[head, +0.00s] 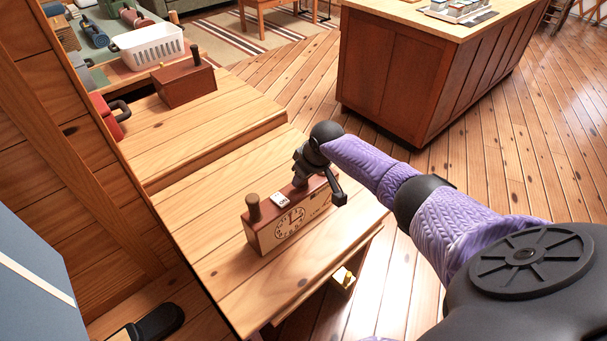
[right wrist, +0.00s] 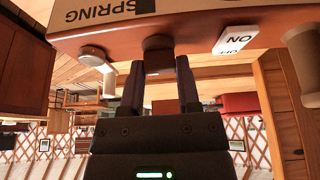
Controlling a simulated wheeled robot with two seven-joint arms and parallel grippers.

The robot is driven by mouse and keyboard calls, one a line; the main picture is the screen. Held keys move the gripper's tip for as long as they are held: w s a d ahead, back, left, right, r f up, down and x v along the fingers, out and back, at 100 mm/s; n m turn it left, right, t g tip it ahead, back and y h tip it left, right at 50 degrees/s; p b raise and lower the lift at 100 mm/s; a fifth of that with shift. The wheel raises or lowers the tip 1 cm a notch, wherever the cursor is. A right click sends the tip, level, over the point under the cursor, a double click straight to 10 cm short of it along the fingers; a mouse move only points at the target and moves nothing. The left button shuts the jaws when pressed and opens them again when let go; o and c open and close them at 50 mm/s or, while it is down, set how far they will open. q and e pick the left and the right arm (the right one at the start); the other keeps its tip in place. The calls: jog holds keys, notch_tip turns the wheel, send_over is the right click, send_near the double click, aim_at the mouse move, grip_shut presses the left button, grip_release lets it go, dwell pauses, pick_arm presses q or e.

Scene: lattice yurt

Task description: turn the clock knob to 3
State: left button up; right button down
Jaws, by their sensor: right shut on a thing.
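The clock (head: 272,236) is a red-brown and tan wooden box with a printed dial on its front, standing on the wooden table. My right gripper (head: 304,178) reaches down to the top of the box from the right. In the right wrist view its fingers (right wrist: 161,88) are shut on a dark brown knob (right wrist: 158,58) on the box. The knob's setting cannot be read. A white ON/OFF switch (head: 280,199) sits beside it, also in the right wrist view (right wrist: 237,38). A brown peg (head: 253,207) stands at the box's left end. My left gripper is not in view.
A wooden island (head: 420,90) stands beyond. The table's front left is clear.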

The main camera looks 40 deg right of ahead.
jog(key=shift+c, duration=1.6)
grip_release()
jog(key=shift+s+r, duration=0.1)
jog(key=shift+r, duration=0.3)
jog(key=p+v, duration=0.4)
jog(key=v, duration=0.5)
